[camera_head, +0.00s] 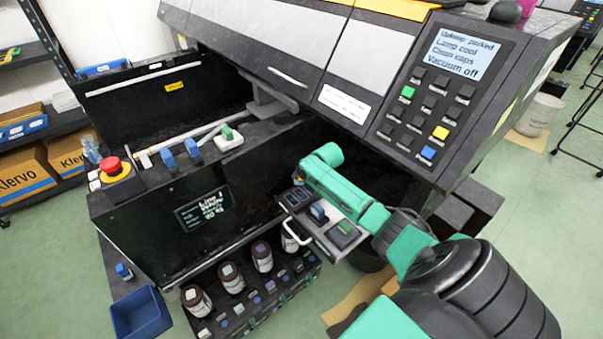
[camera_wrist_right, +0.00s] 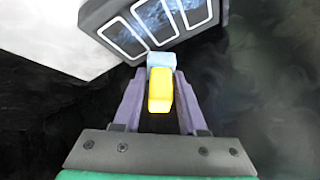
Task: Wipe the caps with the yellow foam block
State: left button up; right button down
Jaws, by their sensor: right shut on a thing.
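My right gripper (camera_wrist_right: 160,78) is shut on the yellow foam block (camera_wrist_right: 160,92) in the right wrist view. A pale blue piece (camera_wrist_right: 161,60) shows at the block's far end, between the fingertips. Just beyond it is a grey unit with three white-rimmed caps (camera_wrist_right: 157,22); I cannot tell whether the block touches it. My green right arm reaches over this tray and hides the fingers and the block there. My left gripper is not in view.
The printer housing (camera_head: 300,50) overhangs closely. Ink bottles (camera_head: 232,278) stand in a rack below. A blue bin (camera_head: 140,314) and a red stop button (camera_head: 112,166) are at the left.

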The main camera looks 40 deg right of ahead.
jog(key=r, duration=0.1)
jog(key=r+p, duration=0.1)
jog(key=r, duration=0.1)
jog(key=r+p, duration=0.1)
jog(key=shift+s+r, duration=0.15)
jog(key=shift+s, duration=0.25)
jog(key=shift+r+p, duration=0.3)
jog(key=shift+p, duration=0.2)
jog(key=shift+w+r+p, duration=0.2)
jog(key=shift+r+p, duration=0.45)
jog(key=shift+p, duration=0.1)
jog(key=shift+s+r+p, duration=0.15)
jog(key=shift+r+p, duration=0.55)
jog(key=shift+r, duration=0.1)
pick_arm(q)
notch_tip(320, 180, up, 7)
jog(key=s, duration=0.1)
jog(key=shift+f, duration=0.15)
pick_arm(e)
jog(key=shift+f, duration=0.1)
